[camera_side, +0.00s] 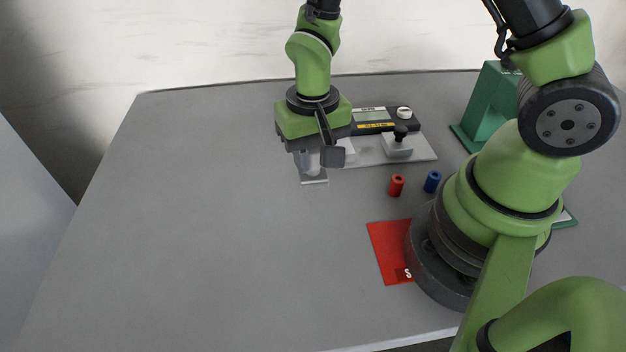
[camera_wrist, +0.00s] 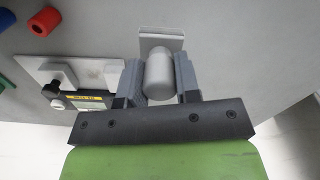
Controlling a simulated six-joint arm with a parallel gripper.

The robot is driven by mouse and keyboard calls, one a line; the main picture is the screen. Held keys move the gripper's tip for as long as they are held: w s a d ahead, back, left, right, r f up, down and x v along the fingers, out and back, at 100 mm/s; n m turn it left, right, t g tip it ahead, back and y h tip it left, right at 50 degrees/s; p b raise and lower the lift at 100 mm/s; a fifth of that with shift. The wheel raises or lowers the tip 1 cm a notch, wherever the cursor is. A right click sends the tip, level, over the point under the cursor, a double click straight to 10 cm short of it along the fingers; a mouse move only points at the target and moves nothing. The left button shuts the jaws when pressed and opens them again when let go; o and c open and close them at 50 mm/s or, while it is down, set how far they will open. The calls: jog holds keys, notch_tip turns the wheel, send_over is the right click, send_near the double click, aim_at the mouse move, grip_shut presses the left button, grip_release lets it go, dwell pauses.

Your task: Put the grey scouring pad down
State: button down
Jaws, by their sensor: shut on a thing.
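My gripper (camera_side: 320,160) is near the back middle of the table in the side view, pointing down. In the wrist view my gripper (camera_wrist: 160,85) is shut on a smooth grey rounded body (camera_wrist: 160,75), which I take to be part of the grey scouring pad. A flat light grey piece (camera_wrist: 162,43) shows just beyond it, and its edge shows below my gripper in the side view (camera_side: 314,181). I cannot tell whether the two grey parts are joined, or whether the flat piece touches the table.
A pale plate (camera_side: 425,155) with a black-knobbed block (camera_side: 399,145) lies to the right, near a dark device with a yellow label (camera_side: 375,125). Red (camera_side: 397,186) and blue (camera_side: 432,181) cylinders, a red card (camera_side: 385,250) and a green stand (camera_side: 490,100) are further right. The left is clear.

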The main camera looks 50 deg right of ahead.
aim_at(313, 179)
jog(key=shift+f, duration=2.55)
jog(key=shift+f, duration=0.15)
jog(key=c, duration=0.8)
grip_release()
notch_tip(313, 179, up, 13)
jog(key=shift+f, duration=0.15)
jog(key=s+r+t, duration=0.2)
jog(key=s+r, duration=0.1)
jog(key=r, duration=0.2)
jog(key=s+d+r+n+t+y, duration=0.1)
jog(key=s+r+t, duration=0.1)
jog(key=s+r, duration=0.2)
jog(key=s+r+n+t+y, duration=0.1)
jog(key=s+r+t, duration=0.2)
jog(key=r, duration=0.3)
jog(key=shift+s+d+r, duration=0.3)
jog(key=shift+s+r, duration=0.05)
jog(key=shift+s, duration=0.2)
